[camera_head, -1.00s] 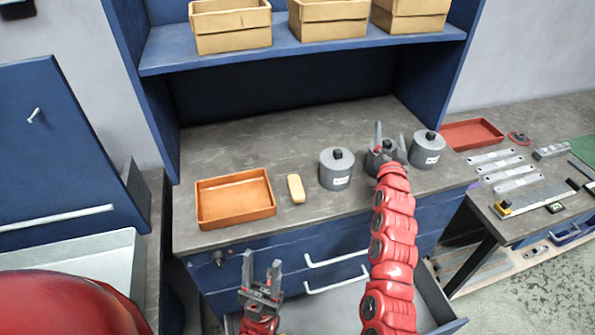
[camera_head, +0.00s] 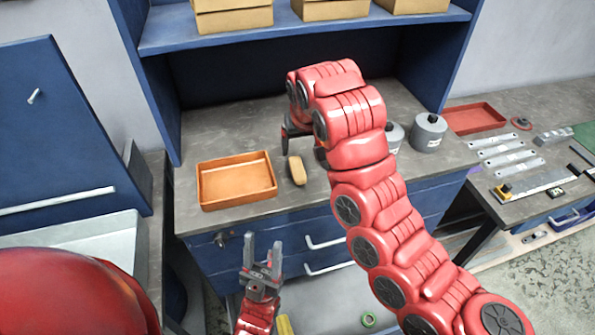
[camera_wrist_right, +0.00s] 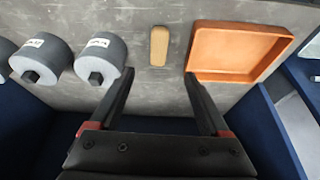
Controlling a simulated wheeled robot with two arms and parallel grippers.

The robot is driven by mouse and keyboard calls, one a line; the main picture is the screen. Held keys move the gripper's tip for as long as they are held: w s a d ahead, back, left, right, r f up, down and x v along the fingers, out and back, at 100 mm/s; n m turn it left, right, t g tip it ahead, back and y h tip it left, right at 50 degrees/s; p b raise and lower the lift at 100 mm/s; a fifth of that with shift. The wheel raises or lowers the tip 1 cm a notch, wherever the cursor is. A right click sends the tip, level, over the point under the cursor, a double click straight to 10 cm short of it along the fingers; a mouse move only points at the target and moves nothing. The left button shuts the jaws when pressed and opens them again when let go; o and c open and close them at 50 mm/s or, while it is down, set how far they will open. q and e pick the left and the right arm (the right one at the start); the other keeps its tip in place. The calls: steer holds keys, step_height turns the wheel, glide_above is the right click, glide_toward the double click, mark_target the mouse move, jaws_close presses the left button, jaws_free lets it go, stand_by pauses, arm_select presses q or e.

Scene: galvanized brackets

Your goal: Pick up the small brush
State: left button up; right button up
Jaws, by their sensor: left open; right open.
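The small brush (camera_head: 298,170), a tan oblong block, lies on the grey worktop just right of the orange tray. It also shows in the right wrist view (camera_wrist_right: 158,46), ahead of the fingers and between their lines. My right gripper (camera_head: 290,140) is above the worktop behind the brush, partly hidden by its own arm. In the wrist view its fingers (camera_wrist_right: 158,76) are spread and empty, apart from the brush. My left gripper (camera_head: 262,254) is open and empty in front of the cabinet, below the worktop edge.
The orange tray (camera_head: 236,180) stands close left of the brush. Grey canisters (camera_head: 428,133) stand to the right, one mostly hidden by my right arm. A shelf with boxes (camera_head: 233,17) hangs above.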

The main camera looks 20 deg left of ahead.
steer(key=b, duration=0.1)
glide_toward(298, 169)
steer(key=shift+a+x, duration=0.25)
steer(key=shift+x, duration=0.95)
steer(key=shift+p+x, duration=0.8)
steer(key=shift+x, duration=0.3)
steer(key=shift+f+p, duration=0.15)
steer(key=shift+p, duration=0.2)
steer(key=p+x, duration=0.3)
steer(key=x, duration=0.1)
steer(key=shift+w+d+f, duration=0.1)
steer(key=shift+w, duration=0.05)
steer(key=shift+w+f, duration=0.1)
steer(key=shift+f, duration=0.25)
jaws_close()
